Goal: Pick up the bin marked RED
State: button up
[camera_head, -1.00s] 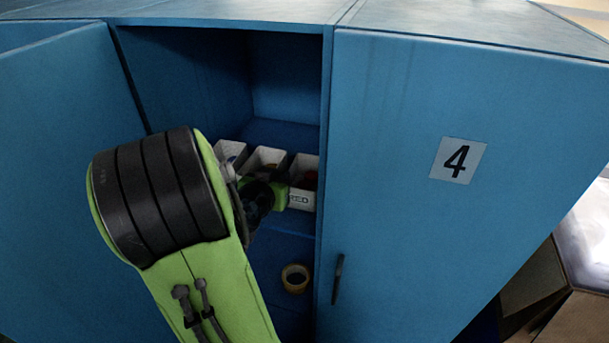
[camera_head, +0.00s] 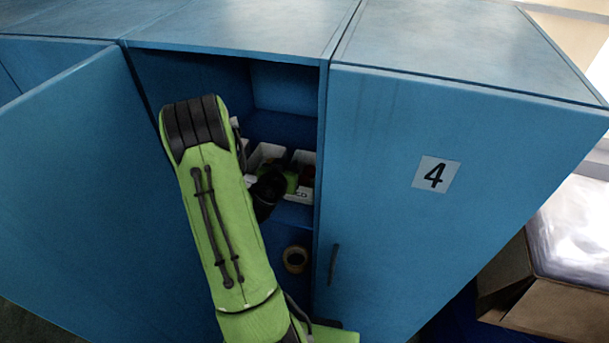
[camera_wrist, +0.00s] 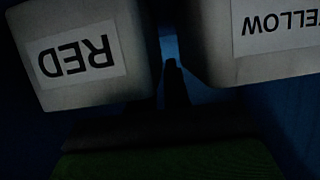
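The white bin marked RED (camera_head: 303,194) stands on a shelf in the open blue cabinet, its front partly hidden by my arm's end. In the wrist view the RED bin (camera_wrist: 85,60) fills the upper left, its label upside down. Another bin marked YELLOW (camera_wrist: 275,30) is at the upper right, with a narrow gap between them. My gripper (camera_wrist: 172,68) shows as a dark finger shape at that gap, next to the RED bin. Its finger spread is too dark to read. In the head view my gripper (camera_head: 291,182) is at the bins, mostly hidden by its own wrist.
Another white bin (camera_head: 266,152) stands left of RED. A tape roll (camera_head: 295,259) lies lower in the cabinet. The open cabinet door (camera_head: 70,180) is left of my arm; the closed door marked 4 (camera_head: 400,230) is close on the right. Cardboard boxes (camera_head: 560,300) stand at far right.

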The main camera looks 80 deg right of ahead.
grip_shut()
